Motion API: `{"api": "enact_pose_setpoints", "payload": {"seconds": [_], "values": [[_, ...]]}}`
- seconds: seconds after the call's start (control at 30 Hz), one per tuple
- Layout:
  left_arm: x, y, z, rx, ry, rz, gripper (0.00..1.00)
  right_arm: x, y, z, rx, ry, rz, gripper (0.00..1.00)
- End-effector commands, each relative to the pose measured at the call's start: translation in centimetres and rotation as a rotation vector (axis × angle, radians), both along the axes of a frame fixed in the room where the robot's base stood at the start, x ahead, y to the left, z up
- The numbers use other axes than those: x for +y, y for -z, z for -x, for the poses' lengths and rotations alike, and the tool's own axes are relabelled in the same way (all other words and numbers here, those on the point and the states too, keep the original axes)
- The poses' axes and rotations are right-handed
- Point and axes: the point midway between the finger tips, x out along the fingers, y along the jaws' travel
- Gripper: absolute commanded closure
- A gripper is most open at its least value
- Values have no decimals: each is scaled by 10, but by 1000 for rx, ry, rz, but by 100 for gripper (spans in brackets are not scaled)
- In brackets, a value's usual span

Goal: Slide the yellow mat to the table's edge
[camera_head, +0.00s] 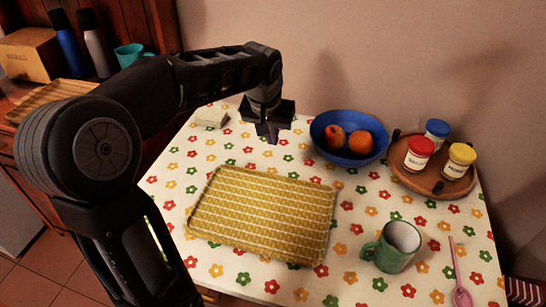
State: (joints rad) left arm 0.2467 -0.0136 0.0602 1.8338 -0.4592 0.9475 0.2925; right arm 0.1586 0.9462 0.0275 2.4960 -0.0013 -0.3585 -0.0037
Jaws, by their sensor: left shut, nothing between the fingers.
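The yellow mat (262,214), a patterned rectangle with a thin rim, lies flat on the flowered table (345,272), slightly turned, with its lower side close to the front edge. My left gripper (268,135) points down above the table behind the mat's far side, left of the blue bowl. It is shut and empty, and appears apart from the mat. My right gripper is not in view.
A blue bowl (340,157) with fruit stands behind the mat. A round wooden tray (408,180) with jars is at the back right. A green mug (392,246) and a pink spoon (459,280) are to the right. A pale block (212,118) lies at the back left.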

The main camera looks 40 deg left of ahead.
Motion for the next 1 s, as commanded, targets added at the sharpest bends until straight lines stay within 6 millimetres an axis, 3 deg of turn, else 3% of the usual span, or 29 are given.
{"api": "enact_pose_setpoints", "payload": {"seconds": [0.27,0.67,0.8,1.0], "values": [[3,24,-6,4,0,0,100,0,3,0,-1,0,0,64],[11,98,-30,6,0,2,100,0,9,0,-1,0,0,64],[4,93,-9,-1,-1,0,100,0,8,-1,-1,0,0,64],[-2,94,6,1,0,0,100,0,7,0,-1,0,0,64]]}}
